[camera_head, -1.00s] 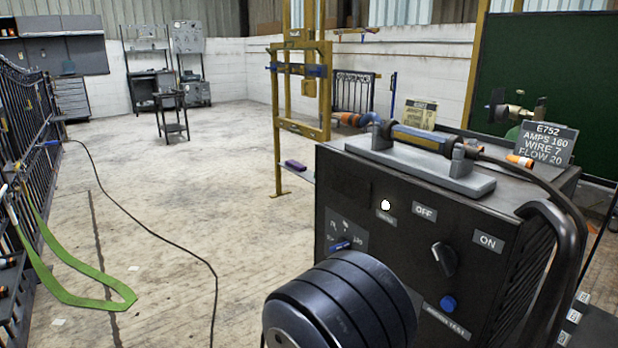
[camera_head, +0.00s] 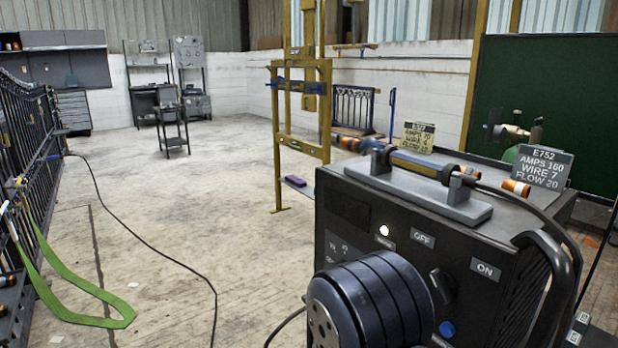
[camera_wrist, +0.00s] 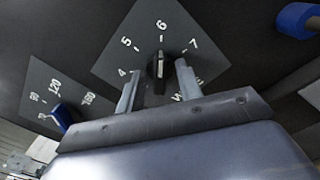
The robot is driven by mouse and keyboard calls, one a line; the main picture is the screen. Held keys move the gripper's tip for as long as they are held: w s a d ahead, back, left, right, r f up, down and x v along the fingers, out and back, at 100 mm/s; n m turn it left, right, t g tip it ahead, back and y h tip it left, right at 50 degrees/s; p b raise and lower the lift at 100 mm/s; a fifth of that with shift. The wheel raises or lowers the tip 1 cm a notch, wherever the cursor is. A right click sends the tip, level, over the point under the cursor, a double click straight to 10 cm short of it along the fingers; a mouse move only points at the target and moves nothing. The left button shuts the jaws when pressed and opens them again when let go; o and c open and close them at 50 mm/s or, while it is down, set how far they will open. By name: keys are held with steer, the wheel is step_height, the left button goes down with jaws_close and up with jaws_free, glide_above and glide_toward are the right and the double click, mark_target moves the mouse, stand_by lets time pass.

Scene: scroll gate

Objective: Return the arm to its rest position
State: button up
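My gripper (camera_wrist: 158,80) shows in the wrist view with its two fingers apart and nothing held between them. A black knob (camera_wrist: 160,68) on a numbered dial plate (camera_wrist: 140,35) appears between and beyond the fingertips, with visible gaps on both sides. Its white pointer mark is near the 6. In the head view, my dark rounded wrist link stands in front of the black welding machine (camera_head: 480,240) and hides the lower left of its panel. My gripper's fingers are hidden there.
A blue knob (camera_wrist: 62,114) is left of my gripper in the wrist view, and a blue cylinder (camera_wrist: 296,20) is at upper right. A torch in a grey holder (camera_head: 400,195) lies on the machine. A green strap (camera_head: 75,295) hangs at left. Open floor lies between.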

steer(key=shift+n+p, duration=2.45)
steer(key=shift+n, duration=0.35)
steer(key=shift+s, duration=0.1)
